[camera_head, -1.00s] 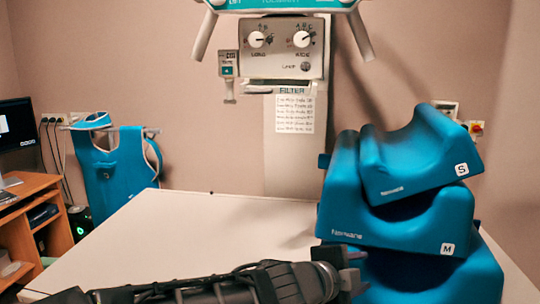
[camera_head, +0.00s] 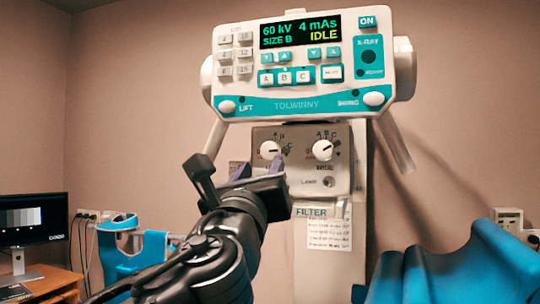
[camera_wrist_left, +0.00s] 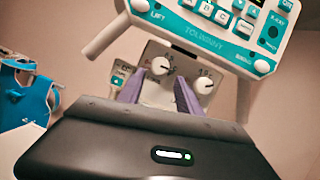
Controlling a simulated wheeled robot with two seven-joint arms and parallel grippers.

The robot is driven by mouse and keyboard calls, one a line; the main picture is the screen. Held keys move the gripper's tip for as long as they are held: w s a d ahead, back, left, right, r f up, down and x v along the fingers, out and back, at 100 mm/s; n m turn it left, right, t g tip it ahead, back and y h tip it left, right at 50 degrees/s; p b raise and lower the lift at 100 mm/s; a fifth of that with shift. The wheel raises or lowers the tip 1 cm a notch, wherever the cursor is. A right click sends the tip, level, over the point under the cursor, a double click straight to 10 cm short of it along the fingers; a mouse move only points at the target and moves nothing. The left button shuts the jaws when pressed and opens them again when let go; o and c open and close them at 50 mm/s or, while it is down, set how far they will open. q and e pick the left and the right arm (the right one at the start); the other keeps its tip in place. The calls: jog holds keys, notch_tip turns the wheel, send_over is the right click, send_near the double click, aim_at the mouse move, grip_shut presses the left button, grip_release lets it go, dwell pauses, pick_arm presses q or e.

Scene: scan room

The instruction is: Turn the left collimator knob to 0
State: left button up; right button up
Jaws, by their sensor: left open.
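The left collimator knob (camera_head: 270,150) is a white round dial on the grey collimator panel (camera_head: 300,186), below the X-ray control head. It also shows in the left wrist view (camera_wrist_left: 161,66). The right knob (camera_head: 323,150) sits beside it, with a label partly reading "WIDE" below. My left gripper (camera_head: 259,168) is open, its purple-tipped fingers just below and in front of the left knob. In the left wrist view the fingers (camera_wrist_left: 160,88) stand apart with the left knob seen between them. I cannot tell whether they touch it. The label under the left knob is hidden by the gripper.
The control head (camera_head: 305,60) with display and buttons hangs above the panel, with slanted handles (camera_head: 395,145) at its sides. A filter sheet (camera_head: 330,234) is below. Blue foam cushions (camera_head: 455,270) stand at lower right. A monitor (camera_head: 33,222) and blue apron (camera_head: 140,250) are at left.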

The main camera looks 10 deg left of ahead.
aim_at(269, 152)
pick_arm(q)
jog(key=p+x, duration=0.2)
jog(key=x, duration=0.4)
jog(key=shift+w+r, duration=0.2)
jog(key=shift+w, duration=0.05)
jog(key=shift+w+r+p, duration=0.1)
jog(key=shift+w+p, duration=0.25)
jog(key=shift+w, duration=0.25)
grip_shut()
